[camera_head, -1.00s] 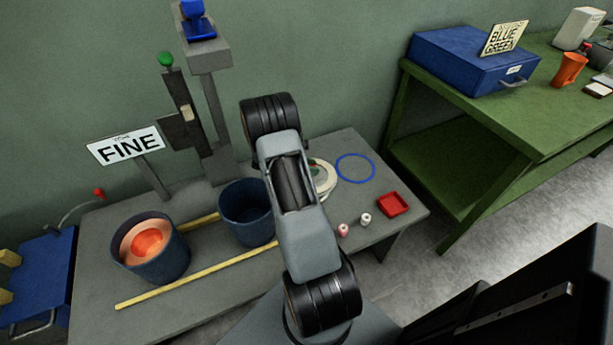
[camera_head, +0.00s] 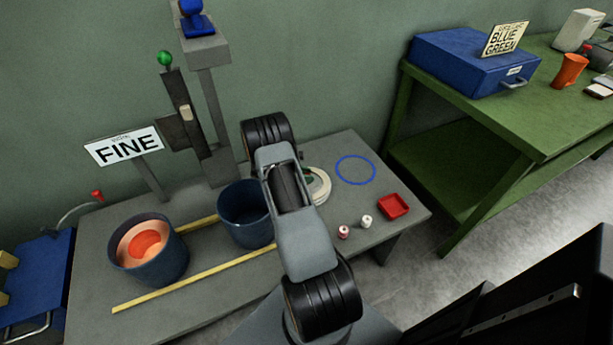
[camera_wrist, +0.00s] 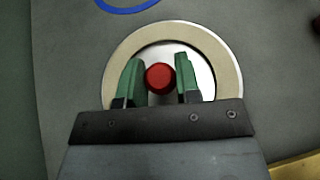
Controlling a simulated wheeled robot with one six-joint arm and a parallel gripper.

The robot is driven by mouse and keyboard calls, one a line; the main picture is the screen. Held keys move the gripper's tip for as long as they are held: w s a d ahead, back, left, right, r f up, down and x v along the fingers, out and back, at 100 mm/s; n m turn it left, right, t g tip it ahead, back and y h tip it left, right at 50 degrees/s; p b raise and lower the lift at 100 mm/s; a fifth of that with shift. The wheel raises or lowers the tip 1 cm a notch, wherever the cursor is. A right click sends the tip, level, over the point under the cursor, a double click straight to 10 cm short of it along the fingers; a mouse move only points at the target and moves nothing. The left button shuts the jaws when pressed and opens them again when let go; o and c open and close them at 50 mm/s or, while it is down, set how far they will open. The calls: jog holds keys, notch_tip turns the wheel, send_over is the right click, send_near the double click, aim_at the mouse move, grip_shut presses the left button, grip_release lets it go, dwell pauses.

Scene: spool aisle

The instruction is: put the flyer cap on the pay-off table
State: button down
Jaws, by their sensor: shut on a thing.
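The flyer cap (camera_wrist: 228,72) seems to be the round disc with a cream rim, a silvery middle and a red knob (camera_wrist: 160,78). My gripper (camera_wrist: 160,76) has its green-padded fingers shut on the knob in the wrist view. I cannot tell whether the cap touches the top.
A blue ring (camera_head: 355,156) lies right of the cap. A red tray (camera_head: 393,207) and two small bobbins (camera_head: 343,232) are near the right edge. A dark blue can (camera_head: 243,228) stands left, with another holding copper (camera_head: 165,267). A green bench (camera_head: 560,120) is at right.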

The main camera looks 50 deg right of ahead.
jog(key=shift+f, duration=0.2)
jog(key=c, duration=0.8)
grip_release()
jog(key=shift+r, duration=0.1)
jog(key=shift+r, duration=0.25)
jog(key=v, duration=1.1)
jog(key=shift+w+a+p, duration=0.25)
jog(key=shift+a+p, duration=0.1)
jog(key=shift+r, duration=0.15)
